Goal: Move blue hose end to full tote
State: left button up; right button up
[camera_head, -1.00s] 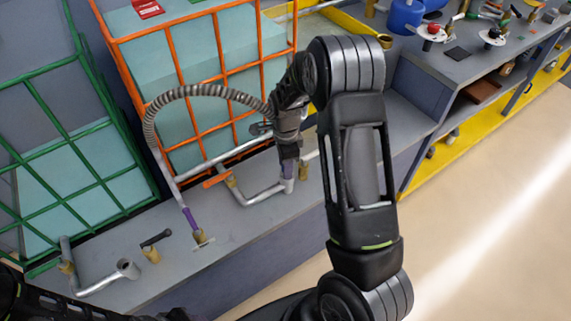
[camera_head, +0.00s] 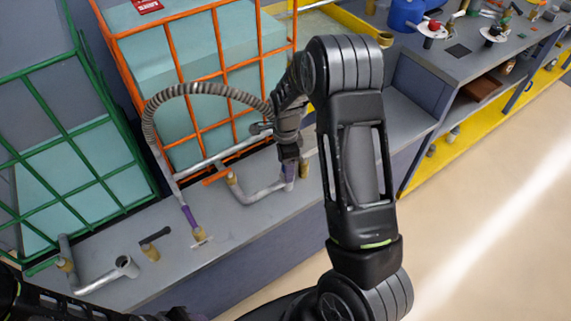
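A grey corrugated hose (camera_head: 205,90) arches in front of the orange-caged tote (camera_head: 215,42), whose teal contents stand high. The green-caged tote (camera_head: 75,185) at left shows a lower teal level. One hose end (camera_head: 188,214), purple, points down at a brass fitting (camera_head: 199,235) on the bench. The other end (camera_head: 289,172), also purple rather than clearly blue, shows under my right gripper (camera_head: 289,155). That gripper points down and appears shut on this end, just above or at the grey bent pipe (camera_head: 258,195); contact cannot be told. My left gripper is out of view.
A second bent pipe (camera_head: 100,281) and a capped brass fitting (camera_head: 150,251) are on the bench (camera_head: 230,235) at left. A workbench (camera_head: 465,75) with a blue container (camera_head: 405,17) and small tools stands at upper right. Open floor lies at right.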

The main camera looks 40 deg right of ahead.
jog(key=shift+r, duration=0.2)
notch_tip(320, 180, up, 7)
jog(key=shift+r, duration=0.2)
jog(key=shift+c, duration=0.2)
dwell(0.5)
